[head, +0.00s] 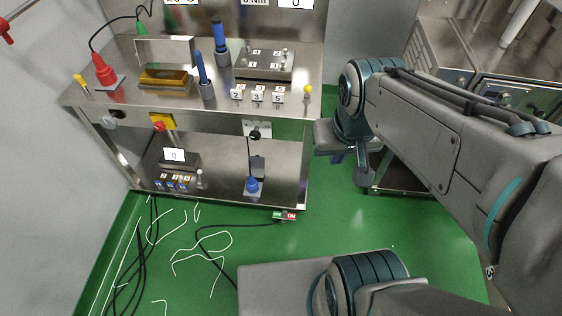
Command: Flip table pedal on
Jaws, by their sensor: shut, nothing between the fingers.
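The table pedal (284,216) is a small two-part switch on the floor at the front right foot of the steel workbench. Its left half is green and its right half is red, with small lettering too small to read surely. A black cable runs from it to the left. My gripper (363,178) is at the right of the bench, above and to the right of the pedal, and apart from it. It points down and is shut and empty.
The steel workbench (130,115) carries red and blue tools, numbered blocks and a lower shelf. Black cables (140,255) and white strings lie on the green floor at left. Open floor lies around the pedal's right. Steel cabinets (500,90) stand at upper right.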

